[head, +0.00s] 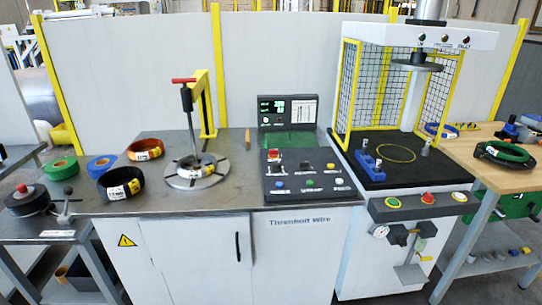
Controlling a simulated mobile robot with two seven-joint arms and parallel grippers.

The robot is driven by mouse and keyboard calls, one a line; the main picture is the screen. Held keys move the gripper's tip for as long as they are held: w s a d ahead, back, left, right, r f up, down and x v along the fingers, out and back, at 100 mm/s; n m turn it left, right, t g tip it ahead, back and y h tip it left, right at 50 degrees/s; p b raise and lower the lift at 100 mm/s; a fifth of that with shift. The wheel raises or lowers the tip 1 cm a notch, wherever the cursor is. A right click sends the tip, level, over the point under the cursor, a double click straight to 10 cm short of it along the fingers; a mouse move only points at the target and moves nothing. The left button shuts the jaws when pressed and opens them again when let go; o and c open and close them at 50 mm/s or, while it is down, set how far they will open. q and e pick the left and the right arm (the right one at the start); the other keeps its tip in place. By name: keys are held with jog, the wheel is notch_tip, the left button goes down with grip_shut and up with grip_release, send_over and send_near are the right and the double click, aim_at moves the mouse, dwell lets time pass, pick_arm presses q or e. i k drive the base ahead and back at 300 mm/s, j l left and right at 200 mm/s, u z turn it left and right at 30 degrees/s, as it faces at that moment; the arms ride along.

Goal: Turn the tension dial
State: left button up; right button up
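A black control console (305,175) stands at the right of the metal worktop. Its sloped face carries a red button (274,156), small dark knobs (304,165) and several coloured buttons along the lower edge. The labels are too small to read, so I cannot tell which knob is the tension dial. A lit display (272,107) sits on the upright panel behind. Neither of my grippers is in view, and nothing touches the console.
A round turntable (196,172) with a red-handled post stands left of the console. Several wire coils, including a black coil (120,184), lie further left. A caged press (405,160) stands on the right. The worktop (238,190) between turntable and console is mostly clear.

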aim_at(276, 167)
jog(key=i+l, duration=0.4)
jog(key=l, duration=0.15)
jog(key=i+l+u, duration=0.1)
jog(key=i+l, duration=0.3)
jog(key=l, duration=0.1)
